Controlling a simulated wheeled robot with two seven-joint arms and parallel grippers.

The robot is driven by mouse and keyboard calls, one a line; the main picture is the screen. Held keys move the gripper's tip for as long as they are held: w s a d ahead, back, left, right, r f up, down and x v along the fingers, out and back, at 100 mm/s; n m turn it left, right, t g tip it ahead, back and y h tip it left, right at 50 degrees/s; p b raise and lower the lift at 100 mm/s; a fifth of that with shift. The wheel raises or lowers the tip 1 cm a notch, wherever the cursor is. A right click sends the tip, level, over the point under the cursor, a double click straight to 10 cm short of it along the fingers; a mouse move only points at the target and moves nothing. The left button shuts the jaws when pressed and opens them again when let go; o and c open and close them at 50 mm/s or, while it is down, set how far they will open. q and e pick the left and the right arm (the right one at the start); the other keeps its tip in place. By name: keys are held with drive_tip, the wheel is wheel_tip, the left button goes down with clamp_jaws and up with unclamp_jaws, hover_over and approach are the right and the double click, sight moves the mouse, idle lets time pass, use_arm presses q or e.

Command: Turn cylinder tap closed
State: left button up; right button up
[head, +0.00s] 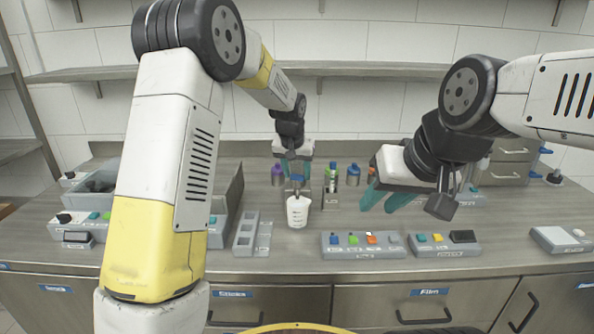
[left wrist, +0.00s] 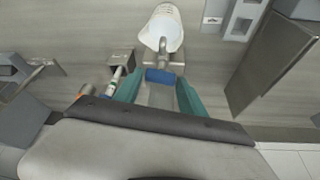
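A metal tap with a blue handle (head: 297,178) stands at the back middle of the counter. The handle also shows in the left wrist view (left wrist: 160,76). A white cup (head: 297,211) with dark marks stands under its spout, and it shows in the left wrist view (left wrist: 162,32). My left gripper (head: 296,175) points down over the tap. Its teal fingers are apart, one on each side of the blue handle; I cannot tell whether they touch it. My right gripper (head: 382,203) is open and empty above the counter, right of the cup.
A grey button panel (head: 362,252) and another (head: 444,250) lie at the front right. A slotted grey holder (head: 246,236) lies left of the cup.

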use_arm(q)
drive_tip(key=c, duration=0.9)
drive_tip(key=shift+d+n+y, duration=0.15)
drive_tip(key=shift+n+y, duration=0.15)
drive_tip(key=shift+n, duration=1.2)
drive_tip(key=o, duration=1.4)
drive_tip(key=shift+v, duration=3.95)
drive_tip(key=shift+s+d, duration=0.1)
